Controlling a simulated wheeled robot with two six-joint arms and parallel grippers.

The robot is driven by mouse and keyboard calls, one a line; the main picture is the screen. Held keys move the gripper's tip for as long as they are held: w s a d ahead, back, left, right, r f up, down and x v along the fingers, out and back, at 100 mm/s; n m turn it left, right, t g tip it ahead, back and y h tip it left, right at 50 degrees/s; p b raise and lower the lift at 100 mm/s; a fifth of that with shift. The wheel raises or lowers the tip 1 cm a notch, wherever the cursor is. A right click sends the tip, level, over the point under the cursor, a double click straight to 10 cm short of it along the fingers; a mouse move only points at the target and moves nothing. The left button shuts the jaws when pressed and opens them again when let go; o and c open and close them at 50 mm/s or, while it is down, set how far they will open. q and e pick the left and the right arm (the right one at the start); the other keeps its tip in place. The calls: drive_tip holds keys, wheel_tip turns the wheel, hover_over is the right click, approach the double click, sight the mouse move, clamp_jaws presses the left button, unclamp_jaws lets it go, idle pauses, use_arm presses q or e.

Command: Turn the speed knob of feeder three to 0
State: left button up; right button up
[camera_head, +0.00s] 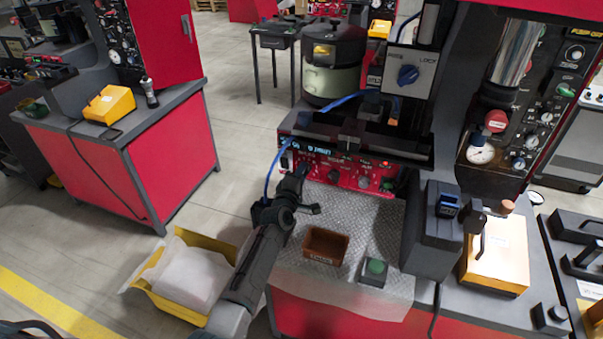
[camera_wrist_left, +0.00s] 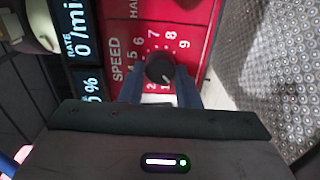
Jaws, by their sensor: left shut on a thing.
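The black speed knob (camera_wrist_left: 159,69) sits on a red panel (camera_wrist_left: 200,28) beside the word SPEED, ringed by white numbers, in the left wrist view. My left gripper (camera_wrist_left: 160,88) has a finger on each side of the knob and is shut on it. The pointer mark cannot be made out. A display (camera_wrist_left: 82,40) beside it reads RATE 0 /min, with a percent value below partly hidden. In the head view my left gripper (camera_head: 299,176) reaches the left end of the red control panel (camera_head: 348,179) and covers the knob. My right gripper is not in view.
A brown bin (camera_head: 325,246) and a green button box (camera_head: 374,271) stand on the metal plate (camera_head: 350,222) in front of the panel. A dark grey box (camera_head: 430,240) is to the right. A yellow bin (camera_head: 188,275) stands left of my forearm.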

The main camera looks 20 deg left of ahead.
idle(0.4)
use_arm(q)
drive_tip(key=o, duration=1)
drive_tip(key=s+p, duration=0.1)
drive_tip(key=s, duration=0.4)
drive_tip(key=s+p, duration=0.1)
drive_tip(key=s, duration=0.4)
drive_tip(key=shift+s+a, duration=0.2)
drive_tip(key=shift+s, duration=0.15)
